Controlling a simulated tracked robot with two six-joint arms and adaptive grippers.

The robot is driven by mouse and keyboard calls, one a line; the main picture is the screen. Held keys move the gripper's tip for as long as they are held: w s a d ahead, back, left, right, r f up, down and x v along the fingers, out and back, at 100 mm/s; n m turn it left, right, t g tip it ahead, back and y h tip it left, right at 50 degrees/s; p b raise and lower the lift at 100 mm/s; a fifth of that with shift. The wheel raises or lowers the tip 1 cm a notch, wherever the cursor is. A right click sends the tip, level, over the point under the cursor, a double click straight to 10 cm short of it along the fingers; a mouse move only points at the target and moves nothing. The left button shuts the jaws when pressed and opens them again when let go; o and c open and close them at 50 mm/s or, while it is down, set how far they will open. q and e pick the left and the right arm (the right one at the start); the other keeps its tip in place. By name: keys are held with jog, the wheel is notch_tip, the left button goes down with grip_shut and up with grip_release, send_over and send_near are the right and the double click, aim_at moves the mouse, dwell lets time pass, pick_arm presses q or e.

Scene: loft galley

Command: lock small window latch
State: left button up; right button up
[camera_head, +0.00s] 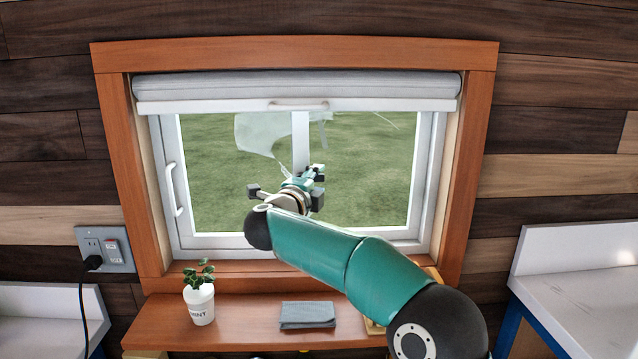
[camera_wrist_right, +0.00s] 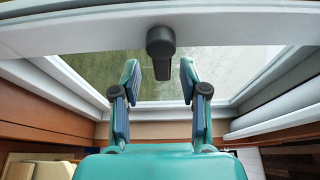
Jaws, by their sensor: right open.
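The small window latch (camera_wrist_right: 161,41) is a dark grey knob with a short lever, fixed on a white window rail in the right wrist view. My right gripper (camera_wrist_right: 160,70) is open. In the head view the right gripper (camera_head: 314,173) is in front of the window's white middle bar (camera_head: 301,135), and the latch cannot be made out there. My left gripper is not in view.
The wooden window frame (camera_head: 112,165) surrounds the white sash (camera_head: 423,170), with a rolled blind (camera_head: 298,86) above. On the wooden shelf below are a potted plant (camera_head: 200,302) and a folded grey cloth (camera_head: 307,314). An outlet (camera_head: 105,248) is at left.

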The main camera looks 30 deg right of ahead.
jog(key=v, duration=1.2)
jog(key=shift+w, duration=0.1)
